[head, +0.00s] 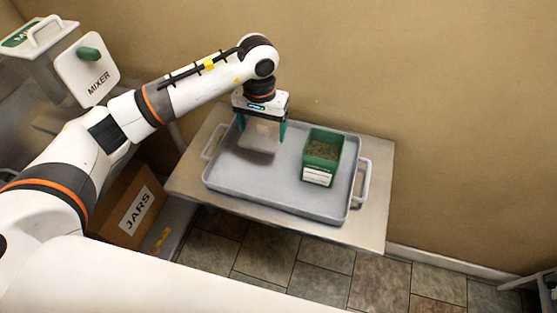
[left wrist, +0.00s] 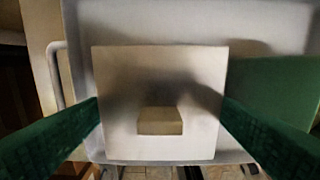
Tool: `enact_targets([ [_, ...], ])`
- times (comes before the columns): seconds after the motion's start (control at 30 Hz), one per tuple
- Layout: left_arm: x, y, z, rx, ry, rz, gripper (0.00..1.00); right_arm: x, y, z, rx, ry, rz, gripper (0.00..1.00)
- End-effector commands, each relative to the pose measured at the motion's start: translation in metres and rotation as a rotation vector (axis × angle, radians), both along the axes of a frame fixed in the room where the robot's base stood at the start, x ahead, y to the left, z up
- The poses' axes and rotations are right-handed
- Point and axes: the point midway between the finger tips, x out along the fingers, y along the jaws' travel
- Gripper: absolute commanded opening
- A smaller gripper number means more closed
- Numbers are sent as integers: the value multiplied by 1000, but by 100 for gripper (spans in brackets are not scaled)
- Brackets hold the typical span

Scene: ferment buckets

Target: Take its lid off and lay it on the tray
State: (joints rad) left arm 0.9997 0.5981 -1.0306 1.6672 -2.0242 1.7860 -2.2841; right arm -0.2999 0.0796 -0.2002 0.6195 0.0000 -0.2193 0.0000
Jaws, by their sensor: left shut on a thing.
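A pale, square lid (head: 258,138) with a small block-shaped knob is under my left gripper (head: 261,130), over the left part of the grey tray (head: 222,185). In the left wrist view the lid (left wrist: 115,90) fills the middle, between the two green fingers of my left gripper (left wrist: 160,135). The gripper is shut on the lid. I cannot tell whether the lid touches the tray floor. A green container (head: 320,160) with a white label stands in the tray's right part, its top open on greenish-brown contents. My right gripper is not in view.
The tray has raised handles and stands on a pale table (head: 378,190) against the wall. A box marked JARS (head: 130,205) sits lower left. A white MIXER panel with a green knob (head: 88,70) is at upper left. Tiled floor is open in front.

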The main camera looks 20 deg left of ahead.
Motion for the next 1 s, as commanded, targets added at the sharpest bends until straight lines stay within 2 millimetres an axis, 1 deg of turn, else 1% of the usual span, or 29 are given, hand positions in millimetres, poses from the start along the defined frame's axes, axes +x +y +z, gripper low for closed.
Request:
enact_targets([
  [0.03, -2, 0, -9, 1, 6, 0, 56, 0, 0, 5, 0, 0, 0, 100],
  [0.2, -2, 0, -38, 1, 4, -1, 56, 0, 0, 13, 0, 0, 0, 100],
  [0.43, -1, 0, -57, 1, 4, 0, 56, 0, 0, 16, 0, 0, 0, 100],
  [0.6, -1, 0, -81, 0, 3, 1, 56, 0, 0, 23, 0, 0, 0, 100],
  [0.7, -1, 0, -86, 1, 1, -1, 56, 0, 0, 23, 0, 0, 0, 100],
  [0.87, 0, 0, -86, 1, 0, -1, 56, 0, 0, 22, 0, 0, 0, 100],
  [1.0, -1, 0, -90, 1, 0, -1, 56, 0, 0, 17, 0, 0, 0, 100],
])
